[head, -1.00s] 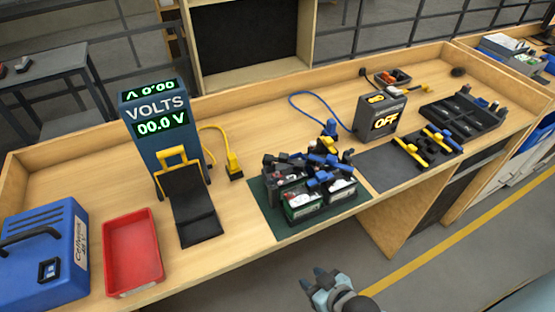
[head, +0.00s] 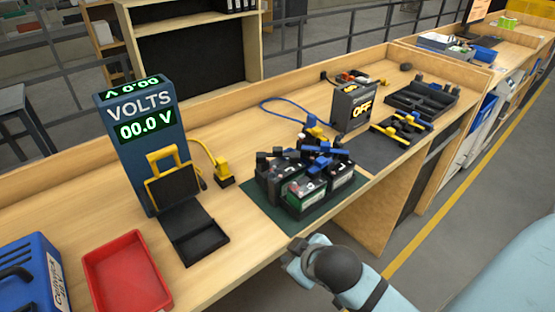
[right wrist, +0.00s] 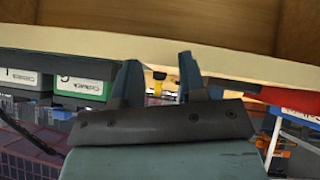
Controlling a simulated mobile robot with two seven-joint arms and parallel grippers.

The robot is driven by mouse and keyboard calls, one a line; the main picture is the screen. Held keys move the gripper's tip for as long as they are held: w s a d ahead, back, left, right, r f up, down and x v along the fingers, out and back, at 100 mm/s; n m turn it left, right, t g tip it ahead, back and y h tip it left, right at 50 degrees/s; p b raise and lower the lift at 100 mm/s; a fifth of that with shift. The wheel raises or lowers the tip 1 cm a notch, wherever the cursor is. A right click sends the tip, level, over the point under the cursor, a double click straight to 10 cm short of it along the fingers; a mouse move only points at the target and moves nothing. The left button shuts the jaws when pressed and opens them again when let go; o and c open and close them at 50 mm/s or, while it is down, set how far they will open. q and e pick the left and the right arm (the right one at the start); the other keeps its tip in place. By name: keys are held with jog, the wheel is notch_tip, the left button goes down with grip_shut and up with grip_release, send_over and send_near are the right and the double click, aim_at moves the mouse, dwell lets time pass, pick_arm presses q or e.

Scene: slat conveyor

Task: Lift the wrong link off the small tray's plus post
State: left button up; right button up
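Several dark batteries (head: 306,201) with white labels stand close together on a green mat (head: 328,212) near the bench's front edge. Blue links (head: 320,160) and black pieces lie across their tops, with a yellow piece (head: 314,134) behind. They overlap, so I cannot tell which is the wrong link or where the small tray and its plus post are. My right gripper (head: 292,255) is in front of the bench edge, below and apart from the batteries. In the right wrist view the right gripper (right wrist: 160,68) has its fingers apart, with nothing between them. My left gripper is not in view.
A volt meter (head: 145,135) with a black cradle stands left of the mat, beside a red tray (head: 127,275) and blue case (head: 32,275). An OFF box (head: 354,106), a rack of yellow and blue links (head: 404,128) and a black tray (head: 420,98) stand right.

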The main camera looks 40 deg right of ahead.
jog(key=w+a+r+n+t+y, duration=0.3)
jog(key=w+r+n+t, duration=0.25)
jog(key=w+r, duration=0.3)
jog(key=w+a+r+n+t+y, duration=0.3)
jog(key=w+a+r+n+t, duration=0.25)
jog(key=r, duration=0.45)
jog(key=w+a+r+n+g+y, duration=0.25)
jog(key=a+r+n+y, duration=0.3)
jog(key=n+y, duration=0.6)
jog(key=n+g+h, duration=1.7)
jog(key=n, duration=0.4)
send_over(278, 148)
jog(key=f, duration=0.1)
notch_tip(278, 148, down, 8)
jog(key=shift+s+a+p, duration=0.15)
jog(key=shift+p, duration=0.25)
jog(key=shift+f+p, duration=0.6)
jog(key=shift+f, duration=2.15)
jog(key=c, duration=0.7)
